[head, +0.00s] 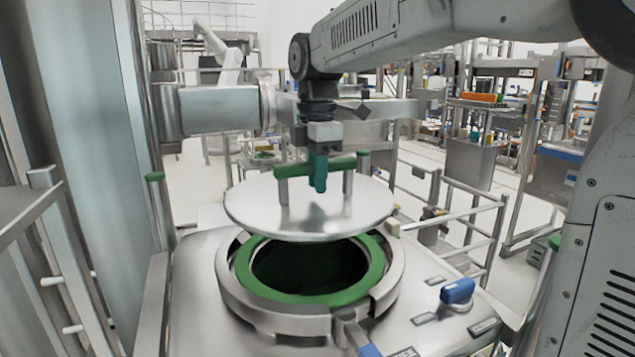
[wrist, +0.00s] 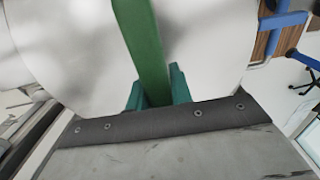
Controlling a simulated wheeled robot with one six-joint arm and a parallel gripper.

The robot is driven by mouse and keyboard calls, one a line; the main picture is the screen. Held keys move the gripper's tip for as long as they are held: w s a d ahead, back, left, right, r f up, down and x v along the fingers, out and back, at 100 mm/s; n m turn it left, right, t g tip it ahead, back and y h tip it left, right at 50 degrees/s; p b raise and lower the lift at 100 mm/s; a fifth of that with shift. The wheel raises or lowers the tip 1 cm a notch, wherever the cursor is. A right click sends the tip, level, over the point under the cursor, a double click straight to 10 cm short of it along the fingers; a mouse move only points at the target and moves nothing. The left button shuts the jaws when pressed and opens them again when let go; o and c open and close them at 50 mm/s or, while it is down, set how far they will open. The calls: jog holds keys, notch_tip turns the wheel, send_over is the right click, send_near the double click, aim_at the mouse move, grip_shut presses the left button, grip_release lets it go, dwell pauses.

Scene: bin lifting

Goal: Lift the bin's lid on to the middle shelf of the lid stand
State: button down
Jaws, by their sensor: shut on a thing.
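The bin's lid (head: 310,216) is a round silver disc with a green bar handle (head: 340,163) on two metal posts. My gripper (head: 319,178), with teal fingers, is shut on the handle. The lid hangs roughly level above the bin's open mouth, apart from it. The bin's rim (head: 260,297) is a steel collar with a green ring around a dark opening. In the wrist view the green handle (wrist: 148,45) runs between the teal fingers (wrist: 157,90), with the pale lid (wrist: 70,45) behind it. I cannot make out the lid stand or its middle shelf for certain.
A blue-handled latch (head: 457,291) stands on the bin's steel top to the right. Metal railings (head: 465,205) run behind on the right. A green-capped post (head: 158,205) and a tall steel column (head: 90,110) stand on the left. Workbenches fill the right background.

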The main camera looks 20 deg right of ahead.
jog(key=shift+r, duration=2.8)
jog(key=shift+s+d, duration=0.1)
